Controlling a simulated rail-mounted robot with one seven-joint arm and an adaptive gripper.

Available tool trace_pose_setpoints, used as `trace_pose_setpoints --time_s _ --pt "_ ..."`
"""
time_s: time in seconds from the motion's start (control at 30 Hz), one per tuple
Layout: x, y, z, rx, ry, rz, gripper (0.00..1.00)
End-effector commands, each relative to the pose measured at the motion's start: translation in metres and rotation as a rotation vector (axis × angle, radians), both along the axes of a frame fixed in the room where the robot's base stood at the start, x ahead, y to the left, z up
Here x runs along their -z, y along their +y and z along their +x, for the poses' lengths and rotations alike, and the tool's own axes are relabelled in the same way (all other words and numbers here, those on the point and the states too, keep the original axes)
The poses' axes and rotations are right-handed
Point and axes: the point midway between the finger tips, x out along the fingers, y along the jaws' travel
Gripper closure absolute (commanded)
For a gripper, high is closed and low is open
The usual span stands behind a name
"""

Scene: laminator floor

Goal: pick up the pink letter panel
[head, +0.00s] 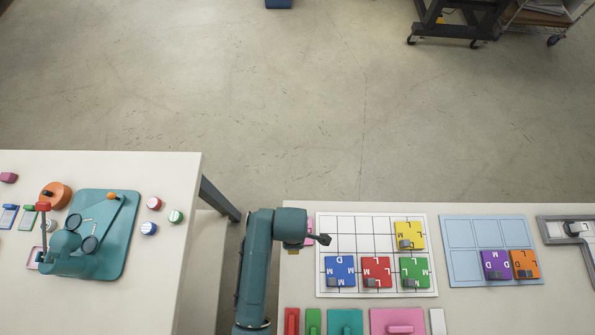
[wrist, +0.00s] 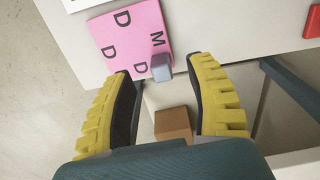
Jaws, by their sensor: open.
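The pink letter panel (wrist: 122,38) lies on a light table top in the wrist view, with dark letters D and M and a small grey-blue grip block (wrist: 161,67) at its near corner. My gripper (wrist: 160,72) is open, with yellow ribbed fingers either side of that block in the picture. Nothing is held; whether the fingers are at the block's height I cannot tell. In the head view, my gripper (head: 320,240) is at the left end of the right table, and only a sliver of pink (head: 309,241) shows beside it, mostly hidden by my arm.
A white grid board (head: 338,232) holds yellow, blue, red and green letter panels. A light blue board (head: 460,265) holds purple and orange ones. Coloured pieces, including a larger pink one (head: 398,328), lie along the front. The left table (head: 150,175) stands across a gap.

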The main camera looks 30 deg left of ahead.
Motion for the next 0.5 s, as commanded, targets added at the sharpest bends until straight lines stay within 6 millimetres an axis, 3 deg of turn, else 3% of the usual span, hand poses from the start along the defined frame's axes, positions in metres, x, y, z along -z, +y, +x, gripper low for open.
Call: trace_pose_setpoints --time_s 0.3,0.5 --pt "0.049 0.005 -0.002 0.001 0.000 0.000 0.45" --pt "0.052 0.005 -0.002 0.001 -0.003 0.002 0.45"
